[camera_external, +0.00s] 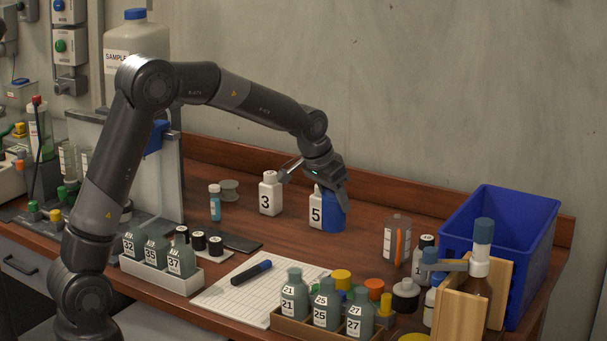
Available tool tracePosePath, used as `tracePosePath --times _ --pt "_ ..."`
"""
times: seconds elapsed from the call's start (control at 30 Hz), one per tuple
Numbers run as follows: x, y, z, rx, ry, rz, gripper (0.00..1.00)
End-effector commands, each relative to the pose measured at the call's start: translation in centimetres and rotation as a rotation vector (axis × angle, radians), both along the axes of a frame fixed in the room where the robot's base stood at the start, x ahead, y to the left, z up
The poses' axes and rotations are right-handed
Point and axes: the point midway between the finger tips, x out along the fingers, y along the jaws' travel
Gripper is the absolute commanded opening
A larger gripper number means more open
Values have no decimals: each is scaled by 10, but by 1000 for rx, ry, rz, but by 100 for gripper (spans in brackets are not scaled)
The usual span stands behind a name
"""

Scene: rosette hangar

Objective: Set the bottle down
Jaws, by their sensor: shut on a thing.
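A bottle marked 5 (316,212), white on the left with a blue part on its right side, is upright on the brown bench, and its base appears to be at the bench surface. My gripper (324,186) is around its upper part from above and shut on it; the fingers and wrist hide some of its top. I cannot tell whether its full weight rests on the bench. A white bottle marked 3 (270,196) stands upright just to the left, close to one side of my gripper.
A blue bin (500,222) stands at the right. A clear cup (397,240) and small bottles are in front of it. A notepad (240,298) with a marker (251,272) and racks of numbered bottles (326,306) fill the front. Bare bench (365,205) lies right of the bottle.

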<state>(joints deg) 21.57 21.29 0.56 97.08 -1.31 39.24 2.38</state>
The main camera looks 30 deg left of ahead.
Motion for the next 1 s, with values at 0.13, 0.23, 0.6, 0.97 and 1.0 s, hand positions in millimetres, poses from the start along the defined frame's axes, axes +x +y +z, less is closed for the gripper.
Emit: tracePosePath --times 0.13,0.23,0.6,0.97,1.0 --pt "-2 -14 -2 1 -1 2 25" --pt "6 -6 -9 0 0 7 25" --pt "62 52 -58 -1 -1 6 25" --pt "77 66 -81 1 1 1 25" --pt "76 66 -87 1 1 1 25"
